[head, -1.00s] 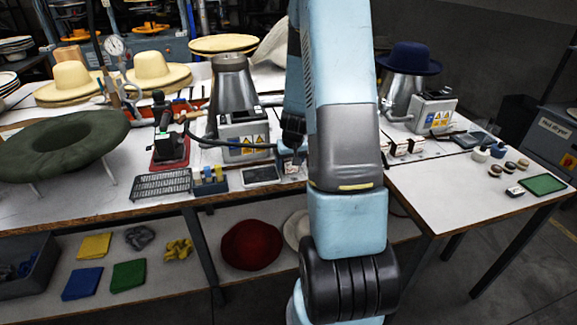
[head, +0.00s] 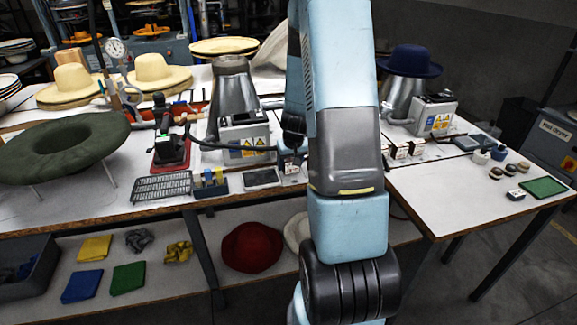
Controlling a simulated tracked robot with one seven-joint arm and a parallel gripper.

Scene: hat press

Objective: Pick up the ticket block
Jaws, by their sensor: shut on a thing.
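My gripper (head: 291,157) shows small in the head view, at the left edge of my arm, low over the front of the long table. Its jaws are closed on a small white block with dark marks, which looks like the ticket block (head: 291,168). My arm and the gripper body hide part of it. I cannot tell whether the block touches the tabletop. Similar small white blocks (head: 400,151) stand to the right of my arm.
A grey tablet (head: 262,178) lies just left of my gripper. Behind it stands a metal hat press with a control box (head: 245,143). A blue tray of small bottles (head: 210,184) and a wire rack (head: 163,187) are farther left. A green tray (head: 543,187) lies far right.

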